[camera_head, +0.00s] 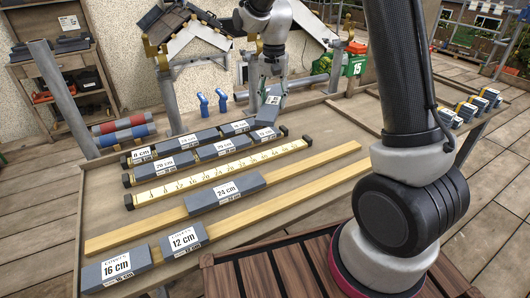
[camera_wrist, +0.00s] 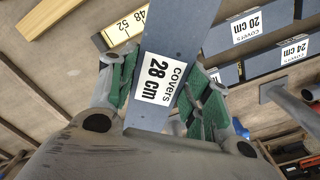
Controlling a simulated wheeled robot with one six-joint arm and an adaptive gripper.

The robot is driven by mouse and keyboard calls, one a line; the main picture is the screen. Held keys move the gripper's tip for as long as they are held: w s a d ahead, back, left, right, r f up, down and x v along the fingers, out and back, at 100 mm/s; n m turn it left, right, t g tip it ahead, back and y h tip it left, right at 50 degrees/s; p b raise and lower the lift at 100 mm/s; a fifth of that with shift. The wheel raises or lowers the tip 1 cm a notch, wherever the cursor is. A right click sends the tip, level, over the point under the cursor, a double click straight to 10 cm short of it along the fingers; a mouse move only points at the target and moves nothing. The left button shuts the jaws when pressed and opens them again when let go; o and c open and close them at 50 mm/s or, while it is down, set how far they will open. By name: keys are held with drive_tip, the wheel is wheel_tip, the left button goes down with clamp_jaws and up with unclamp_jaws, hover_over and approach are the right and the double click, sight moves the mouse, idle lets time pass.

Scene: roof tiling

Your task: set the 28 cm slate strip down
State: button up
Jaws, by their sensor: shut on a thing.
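My gripper (camera_wrist: 160,90) is shut on the 28 cm slate strip (camera_wrist: 187,30), a grey strip with a white label reading "covers 28 cm". Its green-padded fingers lie on both sides of the strip in the wrist view. In the head view my gripper (camera_head: 268,72) is at the far side of the table, and the strip (camera_head: 268,112) hangs tilted below it, near the right end of the back row of strips. I cannot tell whether its lower end touches anything.
Labelled slate strips lie along the measuring rulers (camera_head: 225,170). A 24 cm strip (camera_head: 225,192) rests on a wooden batten (camera_head: 310,165); 16 cm (camera_head: 117,267) and 12 cm (camera_head: 183,240) strips lie nearer. Bare table shows on the right.

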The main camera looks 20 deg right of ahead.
sight(268, 105)
drive_tip(key=shift+s+a+f+m, duration=0.25)
drive_tip(key=shift+s+a+m, duration=0.25)
drive_tip(key=shift+a+m, duration=0.15)
drive_tip(key=shift+s+a+f+m, duration=0.35)
drive_tip(key=shift+s+a+m, duration=0.15)
drive_tip(key=shift+s+m, duration=0.15)
drive_tip(key=s+m, duration=0.1)
drive_tip(key=s+a+f+m, duration=0.1)
drive_tip(key=m, duration=0.1)
drive_tip(key=s+m, duration=0.1)
drive_tip(key=shift+a+f+m, duration=0.15)
drive_tip(key=shift+f+m, duration=0.15)
drive_tip(key=shift+f, duration=0.1)
drive_tip(key=shift+s+a+f+m, duration=0.15)
drive_tip(key=shift+s+f+m, duration=0.1)
drive_tip(key=shift+s+m, duration=0.5)
drive_tip(key=shift+w+f+m, duration=0.1)
drive_tip(key=shift+f+m, duration=0.2)
drive_tip(key=shift+m, duration=0.05)
wheel_tip(268, 105, down, 10)
drive_tip(key=shift+r, duration=0.2)
drive_tip(key=shift+f, duration=0.1)
drive_tip(key=o, duration=1.3)
